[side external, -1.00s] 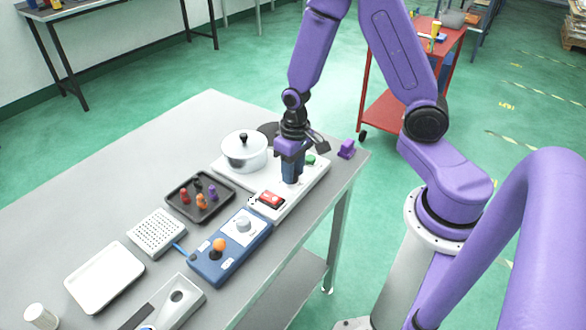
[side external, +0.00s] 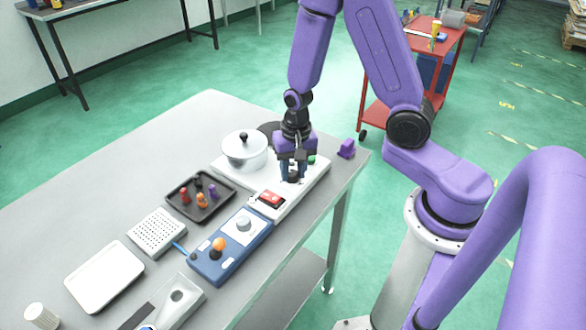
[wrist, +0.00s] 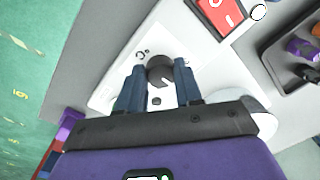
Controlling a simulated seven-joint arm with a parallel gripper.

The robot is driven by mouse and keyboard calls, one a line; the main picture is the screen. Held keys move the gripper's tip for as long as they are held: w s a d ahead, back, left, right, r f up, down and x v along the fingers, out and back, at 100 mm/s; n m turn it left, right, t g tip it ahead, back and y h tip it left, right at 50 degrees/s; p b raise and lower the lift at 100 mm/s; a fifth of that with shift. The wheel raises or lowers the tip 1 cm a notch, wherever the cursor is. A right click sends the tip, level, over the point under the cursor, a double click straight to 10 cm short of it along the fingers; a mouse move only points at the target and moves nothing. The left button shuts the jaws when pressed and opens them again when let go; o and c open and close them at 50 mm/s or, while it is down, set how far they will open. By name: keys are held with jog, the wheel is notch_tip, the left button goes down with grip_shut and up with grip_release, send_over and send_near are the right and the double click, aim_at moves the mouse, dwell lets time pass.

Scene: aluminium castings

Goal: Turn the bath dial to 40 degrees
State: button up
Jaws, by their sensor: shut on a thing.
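The dial is a dark round knob with a light pointer mark (wrist: 160,70), on the white panel of the bath unit (wrist: 208,62). In the side view this white unit (side external: 317,181) stands near the table's right corner. My gripper (side external: 292,176) reaches down over it, pointing downward. In the wrist view its two blue fingers (wrist: 159,72) are on either side of the dial, shut on it. The dial is mostly hidden by the fingers in the side view. Scale marks around the dial are too small to read.
A red rocker switch (side external: 271,198) lies close to my gripper on the same unit. A lidded pot (side external: 244,150) stands to the left. A dark tray with coloured pegs (side external: 178,208) and a blue control box (side external: 212,271) are nearer. A purple block (side external: 346,148) is at right.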

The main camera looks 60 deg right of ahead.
aim_at(297, 172)
dwell(0.4)
jog(key=o, duration=1)
jog(key=shift+o, duration=0.2)
jog(key=shift+r, duration=0.1)
notch_tip(297, 172, up, 17)
jog(key=shift+s+d+r, duration=0.15)
jog(key=shift+s+d, duration=0.2)
jog(key=shift+d, duration=0.05)
jog(key=s+a+f+n, duration=0.1)
jog(key=s+a+n, duration=0.1)
jog(key=s+n, duration=0.7)
jog(key=s+a+n, duration=0.3)
jog(key=s+n, duration=0.6)
jog(key=n, duration=0.2)
jog(key=shift+s+f, duration=0.35)
jog(key=shift+f, duration=0.05)
